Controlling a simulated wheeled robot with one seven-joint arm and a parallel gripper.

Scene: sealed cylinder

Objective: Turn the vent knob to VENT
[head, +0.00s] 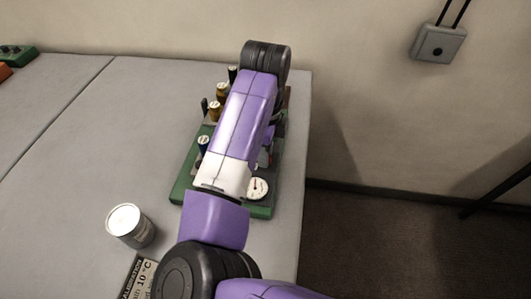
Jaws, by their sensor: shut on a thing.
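A green board (176,193) lies near the right edge of the grey table and carries several small fittings. A round white dial (258,188) with a dark pointer sits at its near right. My purple and white arm reaches over the board and covers its middle. My gripper is hidden behind the arm, so its fingers and anything between them do not show. I cannot make out the vent knob or its VENT mark; it may be under the arm.
The table's left side (70,150) is mostly clear. A grey wall box (438,43) hangs at the upper right. Floor lies beyond the right edge.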

